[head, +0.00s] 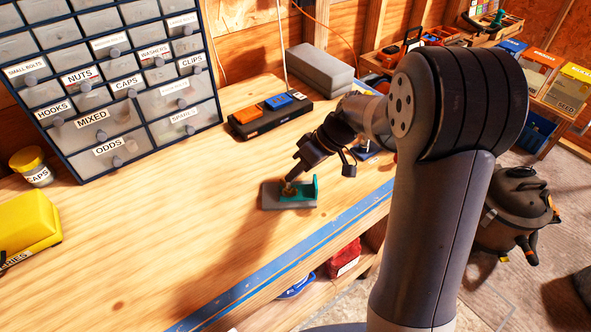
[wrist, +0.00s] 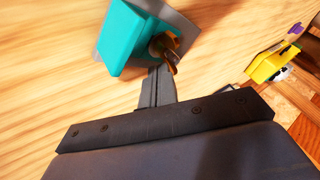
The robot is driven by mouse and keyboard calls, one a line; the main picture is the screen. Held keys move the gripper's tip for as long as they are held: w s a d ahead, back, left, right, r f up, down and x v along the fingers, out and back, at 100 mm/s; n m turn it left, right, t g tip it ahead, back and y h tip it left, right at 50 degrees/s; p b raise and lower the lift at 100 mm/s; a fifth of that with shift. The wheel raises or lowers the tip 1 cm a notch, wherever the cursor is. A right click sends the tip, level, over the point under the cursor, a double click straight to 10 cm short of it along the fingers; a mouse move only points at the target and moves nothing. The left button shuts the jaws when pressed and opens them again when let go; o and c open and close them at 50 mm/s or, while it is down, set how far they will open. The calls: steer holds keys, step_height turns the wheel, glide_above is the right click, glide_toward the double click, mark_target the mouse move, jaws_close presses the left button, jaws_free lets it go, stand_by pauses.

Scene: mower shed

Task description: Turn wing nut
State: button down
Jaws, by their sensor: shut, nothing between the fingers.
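A small brass wing nut (head: 288,189) sits on a fixture with a grey base plate (head: 271,196) and a teal upright bracket (head: 314,187) on the workbench. In the wrist view the brass wing nut (wrist: 172,60) shows beside the teal bracket (wrist: 127,38). My gripper (head: 292,178) is shut, pointing down at the nut from above. In the wrist view its closed fingers (wrist: 157,76) end right at the nut, with nothing visible between them. Whether the tips touch the nut, I cannot tell. The fingers hide part of the nut.
A labelled drawer cabinet (head: 110,85) stands at the back left. A black case (head: 262,118) with orange and blue parts and a grey box (head: 318,72) lie behind the fixture. A yellow box (head: 25,225) is at far left. The bench middle is bare, up to its blue front edge (head: 300,258).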

steer(key=shift+s+a+f+n+g+b, duration=0.2)
steer(key=shift+a+n+g+b, duration=0.35)
steer(key=shift+b, duration=0.55)
steer(key=shift+r, duration=0.2)
steer(key=shift+d, duration=0.15)
